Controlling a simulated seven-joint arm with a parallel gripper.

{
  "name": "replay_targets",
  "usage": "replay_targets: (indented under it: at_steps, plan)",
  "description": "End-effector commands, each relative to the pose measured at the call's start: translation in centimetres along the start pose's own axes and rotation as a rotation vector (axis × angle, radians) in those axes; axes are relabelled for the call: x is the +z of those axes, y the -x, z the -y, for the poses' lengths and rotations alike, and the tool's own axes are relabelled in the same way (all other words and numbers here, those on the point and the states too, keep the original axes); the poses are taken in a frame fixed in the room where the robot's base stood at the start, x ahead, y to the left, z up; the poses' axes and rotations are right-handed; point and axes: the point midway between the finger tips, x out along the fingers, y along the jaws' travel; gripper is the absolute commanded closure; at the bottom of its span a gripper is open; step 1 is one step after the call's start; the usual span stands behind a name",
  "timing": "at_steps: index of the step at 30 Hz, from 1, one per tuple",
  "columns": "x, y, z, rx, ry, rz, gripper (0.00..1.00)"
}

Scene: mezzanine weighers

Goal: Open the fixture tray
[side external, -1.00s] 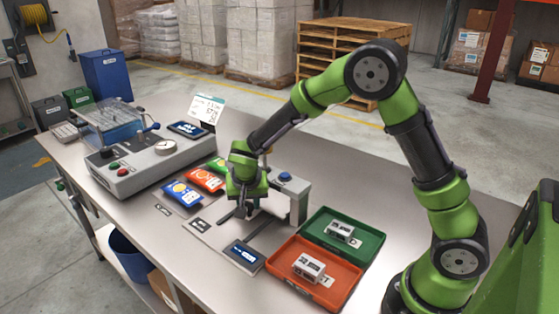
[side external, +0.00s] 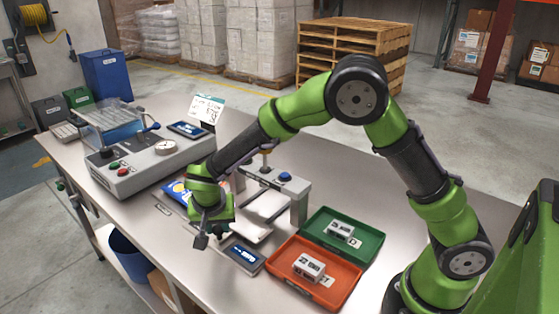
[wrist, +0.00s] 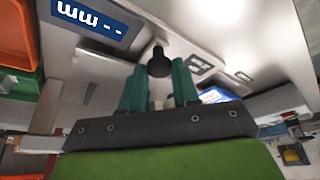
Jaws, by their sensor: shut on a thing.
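The fixture tray (side external: 252,229) is a pale, flat slide that sticks out toward the front from under the grey press frame (side external: 298,200). My gripper (side external: 204,236) is low over the table at the tray's front end and is shut on the tray's handle. In the wrist view the handle shows as a dark round knob (wrist: 158,62) between the two green fingers of my gripper (wrist: 157,78). My wrist hides much of the tray's front end in the side view.
A display (side external: 243,256) lies just right of my gripper. Blue pouches (side external: 176,192) and a sealing machine (side external: 130,175) are on the left.

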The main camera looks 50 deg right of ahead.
Motion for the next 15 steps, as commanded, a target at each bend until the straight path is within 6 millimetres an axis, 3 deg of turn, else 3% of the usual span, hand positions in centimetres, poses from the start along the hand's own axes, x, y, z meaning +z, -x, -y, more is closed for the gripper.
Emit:
replay_targets:
  at_steps: [3,4,9,15]
  plan:
    - [-0.09,-0.04,-0.1,0.002,-0.001,-0.001,1.0]
    - [-0.1,-0.05,-0.11,0.002,-0.001,-0.001,0.68]
    - [-0.12,-0.05,-0.13,0.002,-0.001,-0.001,0.44]
    - [-0.11,-0.05,-0.13,0.002,-0.001,0.0,0.44]
